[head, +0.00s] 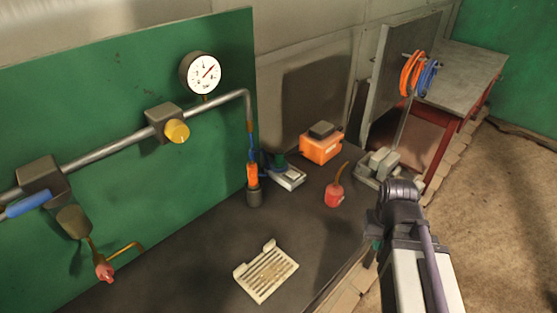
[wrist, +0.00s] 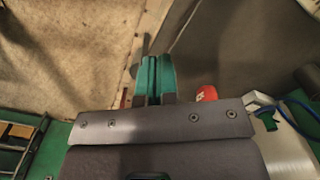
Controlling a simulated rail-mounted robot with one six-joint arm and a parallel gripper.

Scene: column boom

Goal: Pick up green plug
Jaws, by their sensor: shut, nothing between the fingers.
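A small green piece (head: 279,160), which looks like the green plug, is at the back of the dark bench, against a grey-white box (head: 290,178) with a blue cable beside it. In the wrist view a green piece (wrist: 267,119) shows on a silver box (wrist: 285,150) at the right. My gripper's green fingers (wrist: 153,77) are shut together and empty, apart from the green piece. In the head view my gripper (head: 374,248) is mostly hidden behind my arm, near the bench's front edge.
A red oil can (head: 334,194) stands between my arm and the grey-white box; an orange box (head: 321,147) is behind it. An orange-and-black tool (head: 253,185) stands left of the box. A cream slatted rack (head: 266,272) lies in front. Bare bench lies between them.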

